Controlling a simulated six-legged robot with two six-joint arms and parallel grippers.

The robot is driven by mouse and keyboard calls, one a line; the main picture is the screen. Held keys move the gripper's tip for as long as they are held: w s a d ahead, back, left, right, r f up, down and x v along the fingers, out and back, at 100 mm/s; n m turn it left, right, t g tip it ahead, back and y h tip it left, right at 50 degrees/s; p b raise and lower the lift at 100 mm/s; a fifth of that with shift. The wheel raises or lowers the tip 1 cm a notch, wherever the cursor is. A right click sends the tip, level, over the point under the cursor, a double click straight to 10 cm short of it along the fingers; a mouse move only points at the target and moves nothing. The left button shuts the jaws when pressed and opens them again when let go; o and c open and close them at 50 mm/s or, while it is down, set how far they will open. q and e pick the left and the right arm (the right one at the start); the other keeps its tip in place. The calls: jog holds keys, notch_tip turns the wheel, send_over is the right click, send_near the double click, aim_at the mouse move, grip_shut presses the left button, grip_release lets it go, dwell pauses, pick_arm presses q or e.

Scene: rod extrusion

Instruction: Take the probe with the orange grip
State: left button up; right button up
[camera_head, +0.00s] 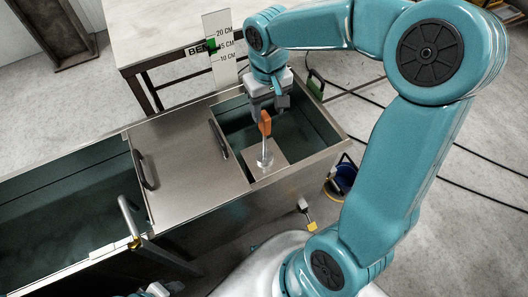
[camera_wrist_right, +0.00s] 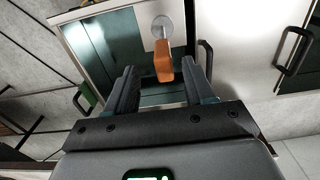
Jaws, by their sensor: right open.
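The probe with the orange grip (camera_head: 265,123) stands upright in the open square well on the right of the metal bench, its round metal foot (camera_head: 264,159) on a plate there. My right gripper (camera_head: 267,106) is just behind and above the orange grip. In the right wrist view the gripper (camera_wrist_right: 165,85) is open, and the orange grip (camera_wrist_right: 163,62) shows between and beyond its fingertips, apparently untouched. My left gripper is not clearly in view; only a small part of my left arm may show at the bottom edge.
The metal bench lid (camera_head: 185,155) has black handles and lies left of the well. A scale board (camera_head: 221,50) with a green marker stands behind. A white table (camera_head: 165,30) is at the back. A blue bucket (camera_head: 343,177) stands right of the bench.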

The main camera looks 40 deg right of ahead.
aim_at(265, 115)
jog(key=f, duration=0.5)
jog(key=shift+w+f, duration=0.25)
jog(key=shift+w, duration=0.1)
jog(key=shift+a, duration=0.15)
grip_shut()
